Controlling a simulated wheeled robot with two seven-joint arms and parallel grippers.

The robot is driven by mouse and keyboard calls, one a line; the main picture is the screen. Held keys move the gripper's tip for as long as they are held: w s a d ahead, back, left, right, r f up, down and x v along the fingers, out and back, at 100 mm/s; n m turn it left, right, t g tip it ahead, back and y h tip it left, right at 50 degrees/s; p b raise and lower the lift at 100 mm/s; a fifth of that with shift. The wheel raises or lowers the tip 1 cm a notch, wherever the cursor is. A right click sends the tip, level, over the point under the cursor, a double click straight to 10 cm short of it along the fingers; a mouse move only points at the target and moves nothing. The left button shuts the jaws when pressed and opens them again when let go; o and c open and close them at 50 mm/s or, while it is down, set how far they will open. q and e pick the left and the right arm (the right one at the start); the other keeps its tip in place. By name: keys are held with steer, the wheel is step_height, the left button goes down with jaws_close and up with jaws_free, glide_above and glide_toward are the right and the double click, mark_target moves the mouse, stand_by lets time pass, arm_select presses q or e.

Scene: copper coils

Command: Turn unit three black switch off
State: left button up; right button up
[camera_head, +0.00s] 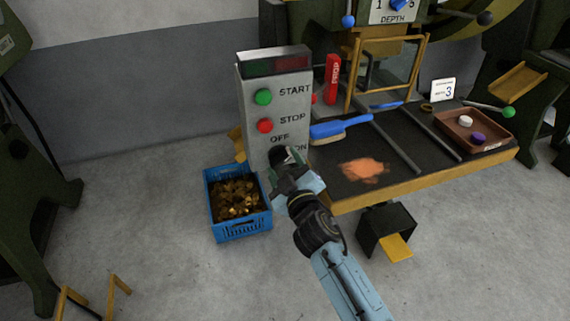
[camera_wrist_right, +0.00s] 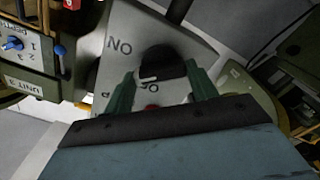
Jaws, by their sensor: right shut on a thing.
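The grey control box (camera_head: 246,115) stands at the left end of the machine table, with a green START button (camera_head: 263,97), a red STOP button (camera_head: 265,126) and OFF and ON lettering below. The black switch (camera_wrist_right: 162,64) is a round knob on its face, seen in the right wrist view. My right gripper (camera_head: 284,160) reaches the lower part of the box; its green fingers (camera_wrist_right: 163,82) are shut on the knob, one on each side. A pale mark shows on the knob near partly hidden lettering. My left gripper is out of view.
A blue crate (camera_head: 243,229) of copper-coloured scraps sits on the floor left of my arm. The table (camera_head: 415,172) holds a blue brush (camera_head: 335,129), orange powder (camera_head: 363,170) and a brown tray (camera_head: 494,150). A card with a 3 (camera_head: 442,91) stands behind the tray.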

steer(key=shift+n, duration=0.9)
steer(key=n, duration=0.2)
steer(key=shift+n, duration=0.4)
steer(key=n, duration=0.4)
steer(key=shift+n+p, duration=0.3)
steer(key=shift+n, duration=0.1)
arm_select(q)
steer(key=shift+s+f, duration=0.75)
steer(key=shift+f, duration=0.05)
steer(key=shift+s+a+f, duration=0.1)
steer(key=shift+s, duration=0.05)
arm_select(e)
steer(key=shift+n, duration=0.4)
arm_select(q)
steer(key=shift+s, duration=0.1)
arm_select(e)
steer(key=o, duration=1)
